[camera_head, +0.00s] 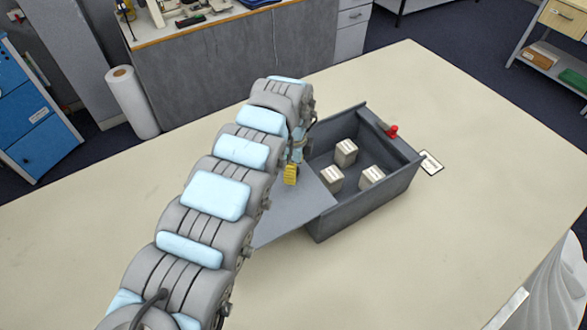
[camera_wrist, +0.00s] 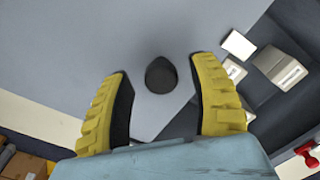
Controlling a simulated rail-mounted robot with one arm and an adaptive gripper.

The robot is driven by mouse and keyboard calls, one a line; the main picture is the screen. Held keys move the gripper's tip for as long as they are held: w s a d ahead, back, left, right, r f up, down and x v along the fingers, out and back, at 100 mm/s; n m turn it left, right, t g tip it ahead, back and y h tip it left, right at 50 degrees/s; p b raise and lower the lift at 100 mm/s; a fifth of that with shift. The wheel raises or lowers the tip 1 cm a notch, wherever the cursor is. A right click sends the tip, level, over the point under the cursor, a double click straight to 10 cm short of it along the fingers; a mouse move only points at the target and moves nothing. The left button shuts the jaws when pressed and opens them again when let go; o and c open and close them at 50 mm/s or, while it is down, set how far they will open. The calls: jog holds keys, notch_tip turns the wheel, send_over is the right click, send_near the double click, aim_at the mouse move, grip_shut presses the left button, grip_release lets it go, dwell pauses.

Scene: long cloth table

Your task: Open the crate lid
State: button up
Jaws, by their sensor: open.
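The dark grey crate (camera_head: 372,206) stands on the table with its right part uncovered. Its flat grey lid (camera_head: 308,202) lies off to the left and sticks out past the crate's left side; my arm hides part of it. In the wrist view the lid (camera_wrist: 70,40) bears a round black knob (camera_wrist: 161,76). My gripper (camera_wrist: 162,70) is open, with one yellow finger on each side of the knob and a gap visible to both. In the head view only a yellow finger (camera_head: 290,174) shows, over the lid.
A red fitting (camera_head: 391,131) is on the crate's far right edge. A white card (camera_head: 431,163) lies beside it. The cloth table (camera_head: 470,240) is clear at the front and right.

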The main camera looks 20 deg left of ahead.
notch_tip(320, 180, up, 12)
jog(key=shift+f, duration=0.2)
dwell(0.6)
